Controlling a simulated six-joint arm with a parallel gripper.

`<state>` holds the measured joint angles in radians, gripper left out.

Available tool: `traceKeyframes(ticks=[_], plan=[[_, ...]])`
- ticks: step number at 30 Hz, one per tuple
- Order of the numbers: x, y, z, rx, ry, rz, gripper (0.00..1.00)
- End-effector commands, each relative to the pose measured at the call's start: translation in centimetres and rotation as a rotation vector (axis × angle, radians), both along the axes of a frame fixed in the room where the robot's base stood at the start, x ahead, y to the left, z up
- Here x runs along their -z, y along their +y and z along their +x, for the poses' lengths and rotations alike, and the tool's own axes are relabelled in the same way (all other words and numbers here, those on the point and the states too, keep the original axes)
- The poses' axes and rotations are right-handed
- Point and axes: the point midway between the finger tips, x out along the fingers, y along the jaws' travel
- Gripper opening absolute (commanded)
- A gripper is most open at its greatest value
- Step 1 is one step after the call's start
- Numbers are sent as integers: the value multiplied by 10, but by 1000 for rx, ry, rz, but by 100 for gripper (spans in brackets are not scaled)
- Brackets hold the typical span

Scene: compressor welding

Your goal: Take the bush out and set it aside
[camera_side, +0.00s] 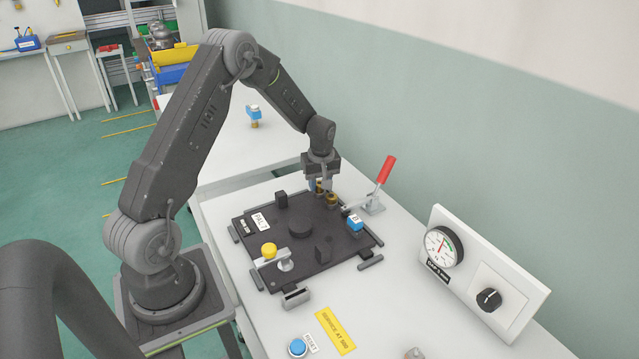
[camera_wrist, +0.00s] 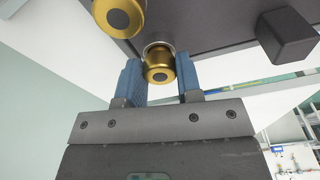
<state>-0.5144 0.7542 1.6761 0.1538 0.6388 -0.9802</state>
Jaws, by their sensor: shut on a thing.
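A brass bush (camera_wrist: 159,66) with a dark centre sits between the blue fingers of my gripper (camera_wrist: 160,58) in the wrist view, at the edge of the dark fixture plate (camera_wrist: 205,38). In the side view, my gripper (camera_side: 317,187) points down at the far corner of the plate (camera_side: 285,220), shut on this bush, which the fingers partly hide. Whether the bush is clear of its seat I cannot tell. A second brass piece (camera_side: 332,199) stands just beside it, outside the fingers; it also shows in the wrist view (camera_wrist: 118,14).
A toggle clamp with a red handle (camera_side: 385,170) stands close to the right of my gripper. The plate carries dark posts, a blue block (camera_side: 355,222) and a yellow-knobbed clamp (camera_side: 269,250). A blue-and-brass part (camera_side: 254,114) stands on the otherwise clear white rear table (camera_side: 215,150).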

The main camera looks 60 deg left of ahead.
Motion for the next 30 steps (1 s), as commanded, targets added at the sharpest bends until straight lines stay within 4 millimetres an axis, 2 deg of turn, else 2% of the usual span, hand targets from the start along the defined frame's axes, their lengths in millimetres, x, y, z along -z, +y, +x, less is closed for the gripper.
traceKeyframes(ticks=[16,25,28,30], plan=[[-37,0,0,0,-2,2,0],[-39,0,0,1,-2,1,0],[-41,-8,1,26,-2,1,0],[-45,-23,3,77,-3,0,0]])
